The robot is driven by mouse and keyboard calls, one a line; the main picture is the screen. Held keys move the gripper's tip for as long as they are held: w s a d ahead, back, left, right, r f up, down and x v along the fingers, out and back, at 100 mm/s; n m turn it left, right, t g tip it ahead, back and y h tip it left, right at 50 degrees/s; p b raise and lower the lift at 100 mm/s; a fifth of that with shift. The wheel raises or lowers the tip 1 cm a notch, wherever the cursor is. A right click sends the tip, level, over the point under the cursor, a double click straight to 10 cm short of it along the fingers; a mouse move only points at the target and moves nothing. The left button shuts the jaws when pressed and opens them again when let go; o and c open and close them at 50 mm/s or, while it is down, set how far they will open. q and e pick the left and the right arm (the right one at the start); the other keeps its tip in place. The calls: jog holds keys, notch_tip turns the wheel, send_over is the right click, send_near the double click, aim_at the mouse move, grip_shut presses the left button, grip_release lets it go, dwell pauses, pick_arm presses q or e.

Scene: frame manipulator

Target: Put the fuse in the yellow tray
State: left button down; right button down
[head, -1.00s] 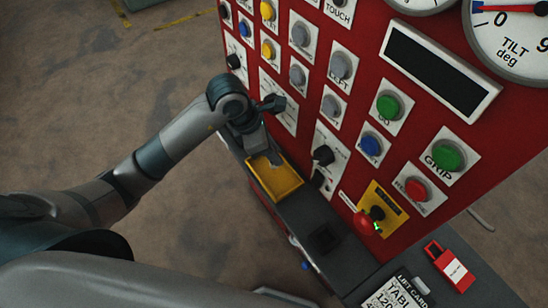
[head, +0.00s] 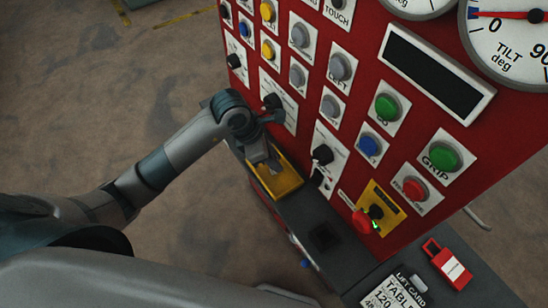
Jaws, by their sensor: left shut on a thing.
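The yellow tray (head: 287,186) sits on the dark ledge at the foot of the red panel, left of centre. My left gripper (head: 271,168) points down over the tray's back part and covers some of it. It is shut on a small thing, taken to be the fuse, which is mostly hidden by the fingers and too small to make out. I cannot tell whether it touches the tray floor. My right gripper is not in view.
The red panel (head: 310,115) with buttons and knobs rises close behind the tray.

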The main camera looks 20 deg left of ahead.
pick_arm(q)
jog(key=c, duration=1.6)
grip_release()
jog(key=shift+r, duration=0.15)
jog(key=shift+a+r, duration=0.1)
jog(key=shift+r, duration=0.1)
jog(key=shift+b+v, duration=1.65)
jog(key=shift+v, duration=4.1)
jog(key=shift+f, duration=0.1)
